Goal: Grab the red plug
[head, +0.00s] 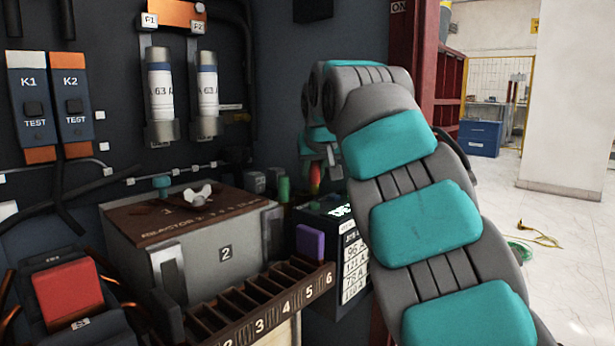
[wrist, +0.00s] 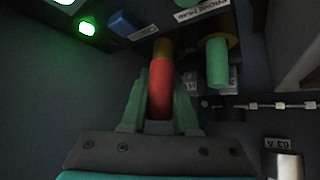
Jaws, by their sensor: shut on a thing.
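The red plug (wrist: 160,88) stands between the two teal fingers of my gripper (wrist: 158,100) in the wrist view. My gripper is shut on it. The plug's far end meets a yellow collar (wrist: 162,47) on the panel. In the head view the red plug (head: 315,179) shows as a small red piece under my gripper (head: 319,160), above the box with the green display. My arm hides part of that area.
A green plug (wrist: 216,62) stands beside the red one; it also shows in the head view (head: 283,190). A purple block (head: 310,243) sits in front. The grey box marked 2 (head: 226,253) and a numbered slotted rack (head: 262,308) stand left. Open floor (head: 560,230) lies right.

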